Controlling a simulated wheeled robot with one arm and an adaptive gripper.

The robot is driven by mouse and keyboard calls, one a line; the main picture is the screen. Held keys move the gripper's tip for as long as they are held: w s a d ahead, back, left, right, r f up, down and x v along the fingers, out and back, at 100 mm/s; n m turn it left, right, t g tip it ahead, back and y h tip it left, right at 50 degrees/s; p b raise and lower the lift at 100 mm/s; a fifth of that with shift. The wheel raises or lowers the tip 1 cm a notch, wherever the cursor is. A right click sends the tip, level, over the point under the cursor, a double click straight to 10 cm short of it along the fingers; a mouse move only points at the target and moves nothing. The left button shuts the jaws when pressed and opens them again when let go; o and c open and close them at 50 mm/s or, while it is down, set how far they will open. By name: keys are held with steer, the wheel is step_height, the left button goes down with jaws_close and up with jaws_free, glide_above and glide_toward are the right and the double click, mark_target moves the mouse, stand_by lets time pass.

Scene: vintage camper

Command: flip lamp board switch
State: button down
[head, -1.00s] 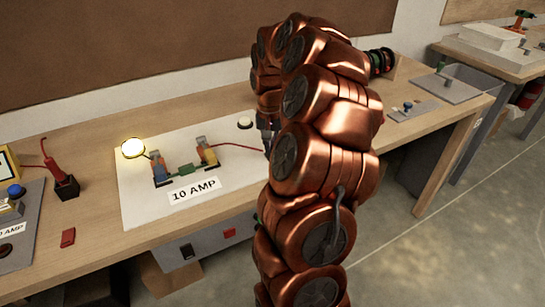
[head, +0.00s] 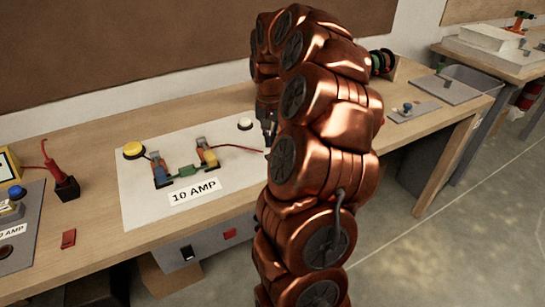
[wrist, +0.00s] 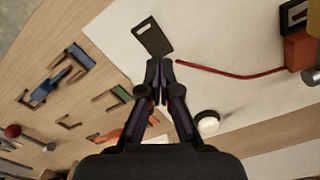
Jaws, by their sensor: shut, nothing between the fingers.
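The lamp board (head: 140,207) is a pale panel with a "10 AMP" label, lying on the wooden bench. Its round yellow lamp (head: 133,150) looks unlit. A red wire (head: 238,148) runs right toward a spot hidden behind my arm in the head view. In the wrist view a dark flat piece with a slot (wrist: 152,38) lies at the wire's end; it may be the switch, but I cannot tell its position. My gripper (wrist: 157,75) is shut and empty, its tips just below that piece in the picture; contact is unclear. It is partly visible in the head view (head: 267,122).
A white round button (head: 245,123) is on the board's far side. Coloured clips (head: 183,170) stand mid-board. A red probe stand (head: 67,188) and another "AMP" panel (head: 22,235) are at left. A grey plate with a blue knob (head: 408,108) is right of my arm.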

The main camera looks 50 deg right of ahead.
mark_target(268, 156)
steer(key=shift+r, duration=1.65)
steer(key=shift+a+r, duration=0.1)
steer(key=shift+a, duration=0.25)
steer(key=s+a+r+n+p, duration=0.1)
steer(key=s+a+n, duration=0.2)
steer(key=a, duration=0.8)
steer(key=s+a+r+n, duration=0.2)
steer(key=s+a+n, duration=0.1)
steer(key=a, duration=0.7)
steer(key=s+a+f+n+g, duration=0.1)
steer(key=s+a+f+n, duration=0.1)
steer(key=s+a, duration=0.3)
steer(key=s+a+f+n+p, duration=0.1)
steer(key=s+a, duration=0.4)
steer(key=s, duration=0.7)
steer(key=shift+s+a+f+n+g, duration=0.4)
steer(key=shift+f, duration=0.5)
